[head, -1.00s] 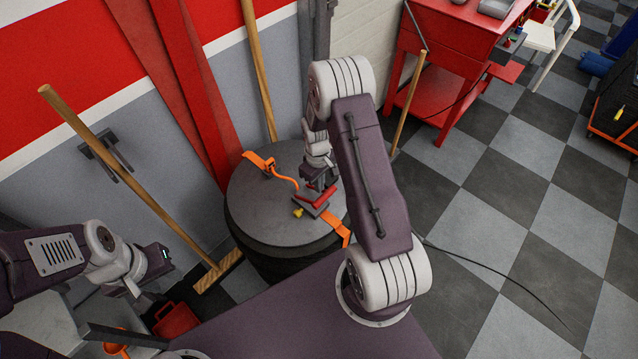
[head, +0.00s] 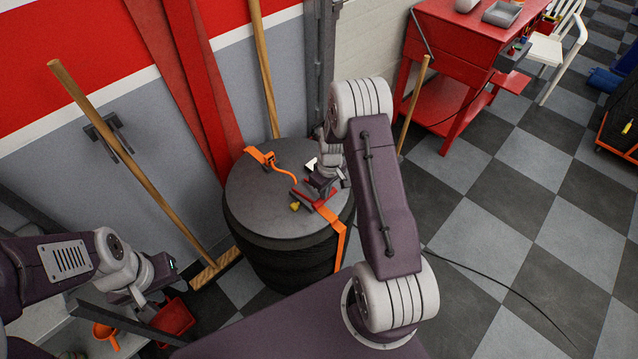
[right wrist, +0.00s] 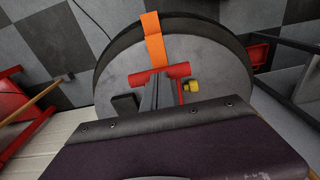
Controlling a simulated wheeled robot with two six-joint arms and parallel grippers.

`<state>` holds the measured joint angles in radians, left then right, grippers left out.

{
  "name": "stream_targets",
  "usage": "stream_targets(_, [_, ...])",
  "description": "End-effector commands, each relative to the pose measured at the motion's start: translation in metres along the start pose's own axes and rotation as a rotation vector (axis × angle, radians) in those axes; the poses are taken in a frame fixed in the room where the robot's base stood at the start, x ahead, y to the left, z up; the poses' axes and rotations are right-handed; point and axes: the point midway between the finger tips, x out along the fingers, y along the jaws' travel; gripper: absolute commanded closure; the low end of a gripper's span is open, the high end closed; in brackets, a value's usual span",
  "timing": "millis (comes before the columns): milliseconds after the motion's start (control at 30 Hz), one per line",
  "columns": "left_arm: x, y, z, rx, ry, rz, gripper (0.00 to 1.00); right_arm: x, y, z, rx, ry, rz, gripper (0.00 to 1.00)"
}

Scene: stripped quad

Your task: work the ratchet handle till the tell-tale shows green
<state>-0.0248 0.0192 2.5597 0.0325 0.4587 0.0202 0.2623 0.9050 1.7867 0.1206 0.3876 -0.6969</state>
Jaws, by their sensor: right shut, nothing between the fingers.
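The ratchet sits on the lid of a dark drum (head: 262,212), on an orange strap (head: 322,237). Its red handle (head: 326,198) lies across the strap in the head view; the handle also shows as a red bar (right wrist: 176,71) in the right wrist view. A small yellow piece (head: 295,206) is beside it; I cannot tell whether it is the tell-tale, and I see no green on the ratchet. My right gripper (head: 318,188) is shut and empty, right at the red handle and partly hiding the ratchet; contact is unclear. My left gripper (head: 145,305) hangs low at left, its fingers unclear.
A loose strap end (head: 283,172) curls on the lid. A broom (head: 140,165) leans on the wall at left, and wooden poles stand behind the drum. A red bin (head: 172,318) is near my left gripper. A red workbench (head: 460,60) stands at back right.

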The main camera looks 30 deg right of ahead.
Motion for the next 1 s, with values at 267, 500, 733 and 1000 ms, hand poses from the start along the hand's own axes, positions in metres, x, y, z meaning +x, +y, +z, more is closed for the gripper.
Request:
stream_targets(267, [0.015,0.0,0.002,0.0,0.0,0.0,0.64,0.018,0.0,0.005,0.001,0.004,0.002,1.0])
stream_targets(500, [0.018,0.0,0.002,0.0,0.0,0.0,0.64,0.023,0.0,0.007,0.001,0.003,0.002,1.0])
stream_targets(733, [0.018,0.0,0.002,0.0,0.0,0.0,0.64,0.023,0.0,0.007,0.001,0.003,0.002,1.0])
stream_targets(1000, [0.014,0.0,0.002,0.0,0.0,0.0,0.64,0.019,0.0,0.006,0.0,0.003,0.002,1.0])
